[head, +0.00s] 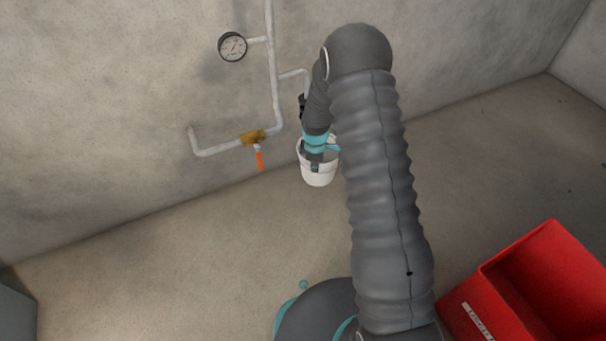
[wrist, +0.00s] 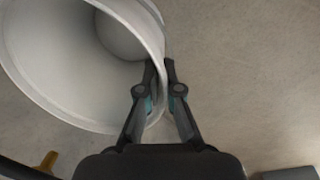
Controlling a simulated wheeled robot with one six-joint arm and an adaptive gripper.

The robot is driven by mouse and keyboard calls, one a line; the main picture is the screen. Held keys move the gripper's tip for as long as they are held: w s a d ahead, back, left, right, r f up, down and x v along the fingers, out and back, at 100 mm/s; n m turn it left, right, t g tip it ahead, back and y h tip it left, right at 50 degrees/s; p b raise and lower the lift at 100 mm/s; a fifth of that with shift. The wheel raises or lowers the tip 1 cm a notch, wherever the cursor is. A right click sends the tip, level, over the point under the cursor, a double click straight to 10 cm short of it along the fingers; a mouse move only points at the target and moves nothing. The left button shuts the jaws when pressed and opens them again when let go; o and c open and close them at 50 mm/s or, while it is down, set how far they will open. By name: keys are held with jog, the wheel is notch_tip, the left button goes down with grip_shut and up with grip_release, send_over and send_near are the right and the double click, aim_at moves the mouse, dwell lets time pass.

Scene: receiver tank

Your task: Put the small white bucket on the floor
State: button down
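The small white bucket (head: 319,176) hangs below my gripper (head: 315,161) in the head view, near the wall. In the wrist view its open mouth and pale inside fill the upper left, and its rim (wrist: 100,124) runs between my fingers. My gripper (wrist: 161,72) is closed on this rim, with one finger inside the bucket and one outside. The bucket looks empty. The bare concrete floor (head: 190,260) shows around it. No contact shadow shows under the bucket, but its exact height above the floor is hard to judge.
A pipe (head: 273,70) with a gauge (head: 232,46) and a brass valve with an orange handle (head: 260,161) runs on the wall, left of the bucket. A red crate (head: 500,315) stands at lower right. The floor at left front is clear.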

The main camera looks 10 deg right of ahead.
jog(key=w+a+f, duration=0.3)
jog(key=shift+w+a+f+b, duration=0.1)
jog(key=shift+w+a+b, duration=0.2)
jog(key=shift+w+a, duration=0.1)
jog(key=shift+f+b, duration=0.3)
jog(key=shift+f, duration=1.65)
jog(key=shift+f, duration=0.2)
jog(key=c, duration=1.3)
grip_release()
jog(key=shift+s, duration=0.1)
jog(key=shift+r, duration=0.1)
